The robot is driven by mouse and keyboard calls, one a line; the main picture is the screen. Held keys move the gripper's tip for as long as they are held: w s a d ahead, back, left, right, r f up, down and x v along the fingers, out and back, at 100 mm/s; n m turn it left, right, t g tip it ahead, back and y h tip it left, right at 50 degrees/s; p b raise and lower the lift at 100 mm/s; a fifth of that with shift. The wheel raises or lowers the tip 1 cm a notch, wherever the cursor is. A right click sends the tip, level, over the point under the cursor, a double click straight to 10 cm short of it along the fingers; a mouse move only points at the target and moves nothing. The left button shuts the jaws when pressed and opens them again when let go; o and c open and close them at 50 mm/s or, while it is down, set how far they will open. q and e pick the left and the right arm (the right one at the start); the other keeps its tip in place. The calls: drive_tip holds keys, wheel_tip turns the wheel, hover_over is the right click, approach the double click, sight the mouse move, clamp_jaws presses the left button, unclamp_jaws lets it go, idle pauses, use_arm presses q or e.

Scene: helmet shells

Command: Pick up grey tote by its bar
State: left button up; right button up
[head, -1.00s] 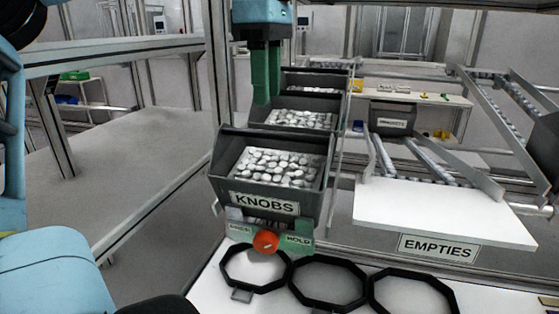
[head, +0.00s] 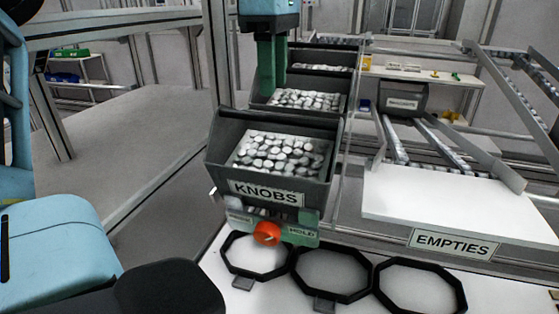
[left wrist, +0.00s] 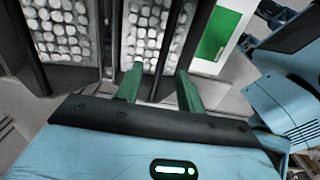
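A dark grey tote labelled KNOBS (head: 214,152), filled with pale round knobs (head: 283,152), sits at the front of a rack. Two similar grey totes stand in a row behind it. My left gripper (head: 275,90) hangs from above with its green fingers pointing down, near the back of the front tote. Knob-filled totes lie beyond the fingertips. My right gripper is not in view.
An orange knob (head: 266,233) on a HOLD plate is below the tote. Black octagonal frames (head: 331,298) lie on the white bench in front. The white EMPTIES shelf (head: 445,208) and roller lanes are at right, with another grey tote (head: 404,96). A metal upright stands left of the totes.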

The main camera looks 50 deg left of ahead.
use_arm(q)
drive_tip(key=shift+s+d+f+p, duration=0.15)
drive_tip(key=shift+f+p, duration=0.2)
drive_tip(key=shift+f, duration=2.2)
clamp_jaws()
drive_tip(key=shift+r, duration=0.1)
